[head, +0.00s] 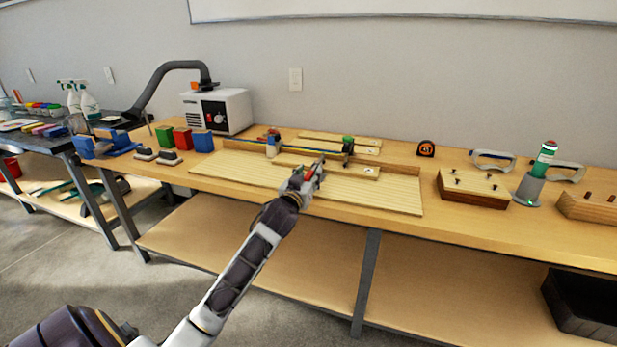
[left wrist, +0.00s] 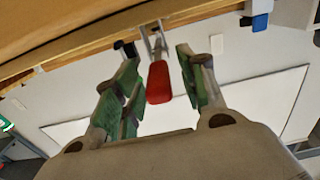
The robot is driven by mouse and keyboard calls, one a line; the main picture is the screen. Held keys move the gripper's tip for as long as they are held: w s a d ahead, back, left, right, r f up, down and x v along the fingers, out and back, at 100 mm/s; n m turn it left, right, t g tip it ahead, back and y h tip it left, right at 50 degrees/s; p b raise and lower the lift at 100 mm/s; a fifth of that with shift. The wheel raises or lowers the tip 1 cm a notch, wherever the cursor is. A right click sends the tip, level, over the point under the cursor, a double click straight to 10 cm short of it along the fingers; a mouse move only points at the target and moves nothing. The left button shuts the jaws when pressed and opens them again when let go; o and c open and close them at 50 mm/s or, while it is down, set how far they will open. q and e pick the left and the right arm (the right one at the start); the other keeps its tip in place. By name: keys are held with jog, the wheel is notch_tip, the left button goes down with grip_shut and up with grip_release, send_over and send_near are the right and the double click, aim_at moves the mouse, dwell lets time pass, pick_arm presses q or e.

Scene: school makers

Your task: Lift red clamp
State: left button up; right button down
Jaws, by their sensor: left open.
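The red clamp's handle (left wrist: 158,84) shows in the left wrist view, hanging from a grey metal frame (left wrist: 152,40) at the edge of a wooden board. My left gripper (left wrist: 157,62) is open, with its green-padded fingers on either side of the red handle. A gap shows between the handle and each finger. In the head view my left gripper (head: 307,171) is over the wooden boards on the bench and hides most of the clamp. A bit of red shows between its fingers. My right gripper is not in view.
A wide wooden panel (head: 235,176) lies on the workbench (head: 440,222) around the gripper. A green-topped clamp (head: 348,143) stands behind. A tape measure (head: 426,149), a drilled wooden block (head: 472,187) and goggles (head: 492,158) are to the right. Colored boxes (head: 183,139) are left.

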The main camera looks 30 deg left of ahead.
pick_arm(q)
grip_shut()
dwell(0.6)
